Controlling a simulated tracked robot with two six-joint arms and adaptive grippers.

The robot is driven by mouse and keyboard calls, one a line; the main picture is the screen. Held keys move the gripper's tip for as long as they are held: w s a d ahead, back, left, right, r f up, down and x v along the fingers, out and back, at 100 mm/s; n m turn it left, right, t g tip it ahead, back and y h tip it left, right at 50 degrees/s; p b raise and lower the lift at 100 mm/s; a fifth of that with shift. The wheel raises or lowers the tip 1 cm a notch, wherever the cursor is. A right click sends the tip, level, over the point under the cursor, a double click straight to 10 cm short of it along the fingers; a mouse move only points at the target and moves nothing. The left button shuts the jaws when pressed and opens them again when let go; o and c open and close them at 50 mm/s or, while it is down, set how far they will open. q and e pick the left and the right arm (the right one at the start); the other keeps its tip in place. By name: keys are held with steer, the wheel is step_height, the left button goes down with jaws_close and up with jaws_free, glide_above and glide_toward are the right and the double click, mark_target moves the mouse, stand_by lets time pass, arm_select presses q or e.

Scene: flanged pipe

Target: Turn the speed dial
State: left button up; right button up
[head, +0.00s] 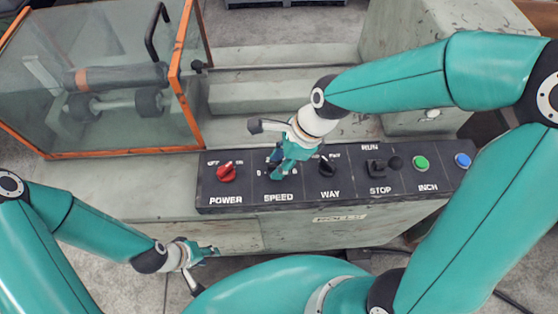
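The speed dial (268,172) is above the SPEED label on the dark control panel. It is mostly hidden by my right gripper, and only bits of its markings show. My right gripper (277,173) reaches down over the dial from the upper right. Its fingertips are at or just above the dial; I cannot tell whether they touch or grip it.
The panel (240,203) also carries a red POWER knob (227,172), a black WAY knob (327,166), a STOP switch (376,167), a green button (421,162) and a blue button (462,160). An orange-framed clear guard (110,70) stands at the left.

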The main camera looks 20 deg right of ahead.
steer(key=shift+f, duration=0.15)
jaws_close()
